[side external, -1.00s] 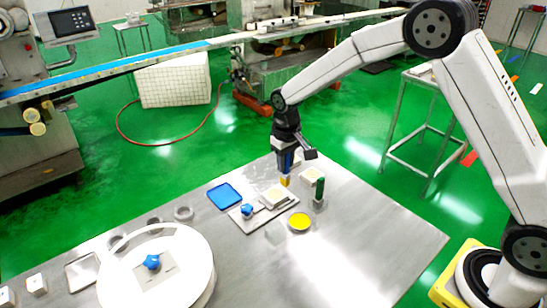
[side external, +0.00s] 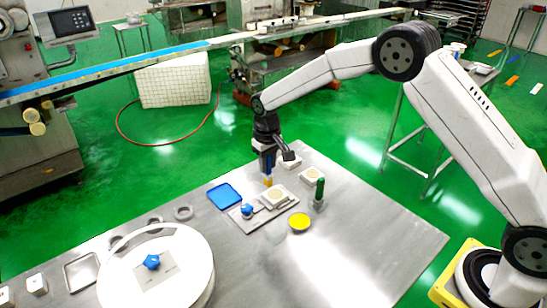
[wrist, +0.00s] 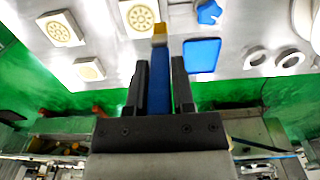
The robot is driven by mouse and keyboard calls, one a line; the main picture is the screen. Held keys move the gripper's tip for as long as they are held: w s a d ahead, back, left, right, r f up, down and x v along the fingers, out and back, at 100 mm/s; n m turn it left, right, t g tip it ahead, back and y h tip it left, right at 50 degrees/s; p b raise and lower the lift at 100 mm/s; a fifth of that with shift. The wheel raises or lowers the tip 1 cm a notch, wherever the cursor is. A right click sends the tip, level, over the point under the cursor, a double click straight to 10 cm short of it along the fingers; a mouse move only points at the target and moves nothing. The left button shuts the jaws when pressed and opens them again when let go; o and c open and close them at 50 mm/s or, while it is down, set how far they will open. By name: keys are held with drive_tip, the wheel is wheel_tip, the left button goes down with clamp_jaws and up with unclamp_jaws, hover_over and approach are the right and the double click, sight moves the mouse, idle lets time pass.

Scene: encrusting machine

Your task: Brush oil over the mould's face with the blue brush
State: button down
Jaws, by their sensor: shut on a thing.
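My gripper (side external: 267,161) points down, shut on the blue brush (wrist: 160,84), whose handle runs between the two fingers in the wrist view. The mould is a cream square block with a round patterned face and lies on a board. In the wrist view the bristles (wrist: 159,33) show at the right-hand corner of the mould (wrist: 138,16). I cannot tell whether they touch it. A yellow round dish (side external: 300,222) sits in front of the mould.
A green-handled tool (side external: 320,188) stands upright in a holder right of the mould. Two more cream moulds (side external: 311,175) (side external: 291,161) lie behind. A blue tray (side external: 225,195) and a blue star-shaped piece (side external: 248,211) are on the left. The table's right side (side external: 385,235) is clear.

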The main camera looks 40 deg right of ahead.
sight(265, 178)
drive_tip(key=shift+f, duration=2.8)
drive_tip(key=shift+d+f, duration=0.25)
drive_tip(key=shift+f, duration=0.05)
drive_tip(key=shift+d+f, duration=0.15)
drive_tip(key=shift+d, duration=2.9)
drive_tip(key=shift+w+d, duration=0.1)
drive_tip(key=shift+w, duration=0.15)
drive_tip(key=shift+w+a, duration=0.2)
drive_tip(key=shift+w, duration=0.05)
drive_tip(key=shift+a, duration=3.05)
drive_tip(key=shift+w+a, duration=0.15)
drive_tip(key=shift+a, duration=0.05)
drive_tip(key=shift+w, duration=0.35)
drive_tip(key=shift+s+d, duration=0.1)
drive_tip(key=shift+d, duration=3.45)
wheel_tip(265, 178, up, 8)
drive_tip(key=shift+s+a, duration=0.1)
drive_tip(key=shift+a, duration=0.15)
